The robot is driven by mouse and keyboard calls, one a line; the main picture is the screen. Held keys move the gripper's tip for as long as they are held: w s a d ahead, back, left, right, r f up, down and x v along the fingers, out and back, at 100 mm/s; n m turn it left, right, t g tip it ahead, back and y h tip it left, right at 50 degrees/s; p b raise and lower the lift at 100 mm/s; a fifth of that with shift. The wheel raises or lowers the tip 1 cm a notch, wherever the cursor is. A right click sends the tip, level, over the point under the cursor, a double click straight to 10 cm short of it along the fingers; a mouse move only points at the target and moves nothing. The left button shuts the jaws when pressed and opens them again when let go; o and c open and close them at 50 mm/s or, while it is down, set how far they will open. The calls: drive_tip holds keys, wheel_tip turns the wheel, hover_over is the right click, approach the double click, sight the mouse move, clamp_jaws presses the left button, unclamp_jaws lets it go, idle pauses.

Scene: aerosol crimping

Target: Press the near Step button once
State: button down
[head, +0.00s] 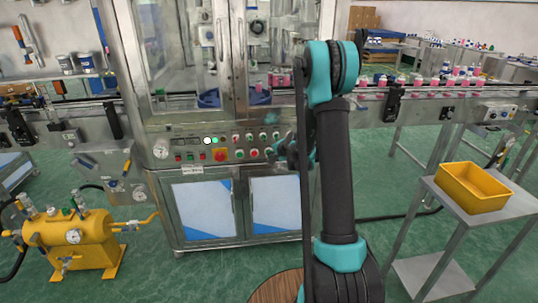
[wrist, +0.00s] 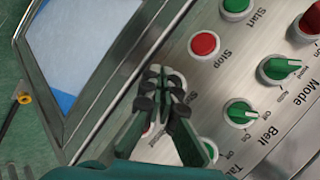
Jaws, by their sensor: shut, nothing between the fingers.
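My gripper (wrist: 164,90) is shut and empty. In the wrist view its fingertips are over the control panel and cover part of a pale round button (wrist: 178,78). A partly covered label starting with S lies beside that button; I cannot read all of it. I cannot tell whether the fingertips touch the button. In the head view my gripper (head: 284,153) is at the right end of the panel (head: 192,157), mostly behind my arm, and the button under it is hidden.
Around the fingertips in the wrist view are a red Stop button (wrist: 204,44), a green Start button (wrist: 236,8), a green Mode knob (wrist: 280,69) and a green Belt knob (wrist: 241,113). A yellow bin (head: 473,188) stands on a side table at right. A yellow tank (head: 73,240) stands at left.

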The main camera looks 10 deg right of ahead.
drive_tip(key=s, duration=0.5)
idle(0.5)
idle(0.6)
drive_tip(key=s+d+r+n+g+h, duration=0.2)
drive_tip(key=s+n, duration=0.3)
drive_tip(key=s, duration=1.4)
drive_tip(key=s+d+r+n+g+h, duration=0.1)
drive_tip(key=s+n, duration=0.5)
drive_tip(key=s, duration=1.4)
drive_tip(key=shift+s+d+r+g+h, duration=0.3)
drive_tip(key=shift+d+r+g+h, duration=0.1)
drive_tip(key=shift+g, duration=0.5)
